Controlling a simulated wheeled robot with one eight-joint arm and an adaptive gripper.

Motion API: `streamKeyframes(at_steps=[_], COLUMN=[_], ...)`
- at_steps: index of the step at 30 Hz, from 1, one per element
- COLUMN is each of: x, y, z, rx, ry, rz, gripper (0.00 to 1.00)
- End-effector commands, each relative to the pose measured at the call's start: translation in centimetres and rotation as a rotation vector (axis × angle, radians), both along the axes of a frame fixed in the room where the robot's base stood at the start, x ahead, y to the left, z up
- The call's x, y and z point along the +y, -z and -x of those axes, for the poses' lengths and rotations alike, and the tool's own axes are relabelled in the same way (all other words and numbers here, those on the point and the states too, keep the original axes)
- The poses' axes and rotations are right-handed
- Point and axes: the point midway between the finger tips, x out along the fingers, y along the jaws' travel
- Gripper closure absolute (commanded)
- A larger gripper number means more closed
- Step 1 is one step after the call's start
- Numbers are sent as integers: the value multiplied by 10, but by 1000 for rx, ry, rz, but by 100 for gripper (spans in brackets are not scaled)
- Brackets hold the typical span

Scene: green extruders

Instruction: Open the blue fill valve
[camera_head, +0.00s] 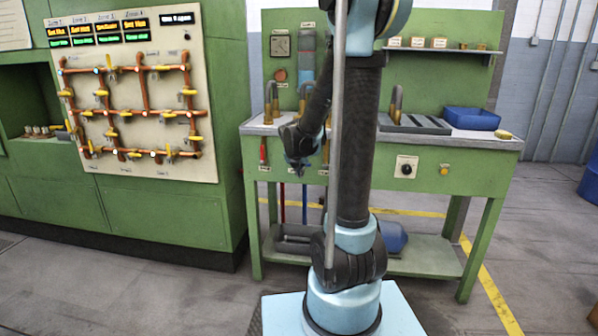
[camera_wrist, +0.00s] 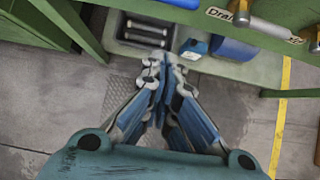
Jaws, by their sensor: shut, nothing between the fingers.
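My gripper (camera_wrist: 160,62) is shut and empty, pointing down over the floor and the bench's lower shelf in the wrist view. In the head view my gripper (camera_head: 298,168) hangs in front of the sink bench's front edge, right of a red valve handle (camera_head: 263,150). A blue bar-like part (camera_wrist: 178,3) is cut off by the top edge of the wrist view, beyond the fingertips; it may be the blue fill valve's handle. In the head view my arm hides the blue valve.
The green bench (camera_head: 470,170) has a lower shelf (camera_head: 425,258) with grey and blue items. A red pipe (camera_head: 282,203) and a blue pipe (camera_head: 304,205) run below the bench. A blue tray (camera_head: 471,118) sits on top. A panel of copper pipes (camera_head: 130,110) stands left.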

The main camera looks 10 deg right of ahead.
Motion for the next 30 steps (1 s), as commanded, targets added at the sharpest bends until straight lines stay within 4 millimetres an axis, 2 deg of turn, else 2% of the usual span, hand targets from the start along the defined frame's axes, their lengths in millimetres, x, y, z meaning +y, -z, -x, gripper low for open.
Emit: streamKeyframes(at_steps=[25, 30], x=[-16, -18], y=[64, 48], z=[-45, -54], rx=[0, 0], ry=[2, 2], rz=[0, 0], gripper=[100, 100])
